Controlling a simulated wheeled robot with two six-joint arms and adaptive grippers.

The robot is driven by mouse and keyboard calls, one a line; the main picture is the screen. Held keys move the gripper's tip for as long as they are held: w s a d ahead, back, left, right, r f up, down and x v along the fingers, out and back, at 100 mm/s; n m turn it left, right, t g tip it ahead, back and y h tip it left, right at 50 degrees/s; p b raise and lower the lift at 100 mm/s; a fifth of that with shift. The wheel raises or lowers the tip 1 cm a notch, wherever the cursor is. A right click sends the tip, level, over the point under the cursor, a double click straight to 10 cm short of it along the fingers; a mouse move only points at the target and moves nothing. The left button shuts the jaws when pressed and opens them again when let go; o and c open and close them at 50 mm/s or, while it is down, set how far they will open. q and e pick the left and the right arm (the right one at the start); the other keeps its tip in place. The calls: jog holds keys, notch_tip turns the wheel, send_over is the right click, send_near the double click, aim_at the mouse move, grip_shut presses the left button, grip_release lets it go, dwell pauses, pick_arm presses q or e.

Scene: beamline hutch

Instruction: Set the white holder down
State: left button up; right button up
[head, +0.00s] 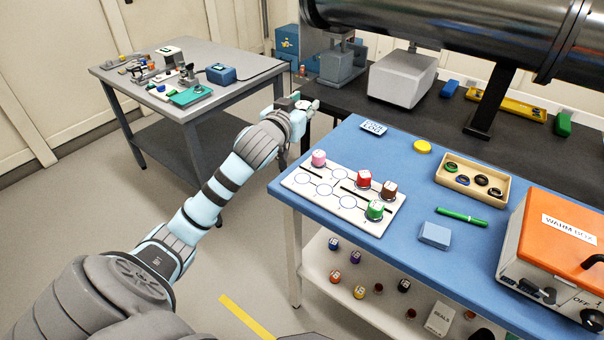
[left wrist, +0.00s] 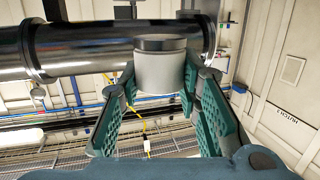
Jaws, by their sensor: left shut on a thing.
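My left gripper (head: 304,106) is at the end of the arm coming in from the left, just beyond the back left corner of the blue table. In the left wrist view, its two green fingers (left wrist: 160,84) are closed on the white holder (left wrist: 161,70), a short pale cylinder with a black band at its top end. In the head view the holder is small and mostly hidden by the gripper, so its tilt is hard to tell. My right gripper is not in view.
The blue table (head: 330,148) bears a white circle-marked board (head: 325,201) with several coloured-cap vials, a wooden tray (head: 455,168), and an orange warm box (head: 560,225). A black bench (head: 345,95) with a large pipe (head: 480,30) lies behind. A grey table (head: 230,95) stands back left.

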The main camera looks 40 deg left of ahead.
aim_at(302, 178)
pick_arm(q)
notch_tip(302, 178, down, 20)
jog(key=b, duration=0.5)
jog(key=shift+s+r, duration=0.1)
jog(key=shift+r, duration=0.05)
jog(key=o, duration=1.2)
jog(key=shift+r, duration=0.1)
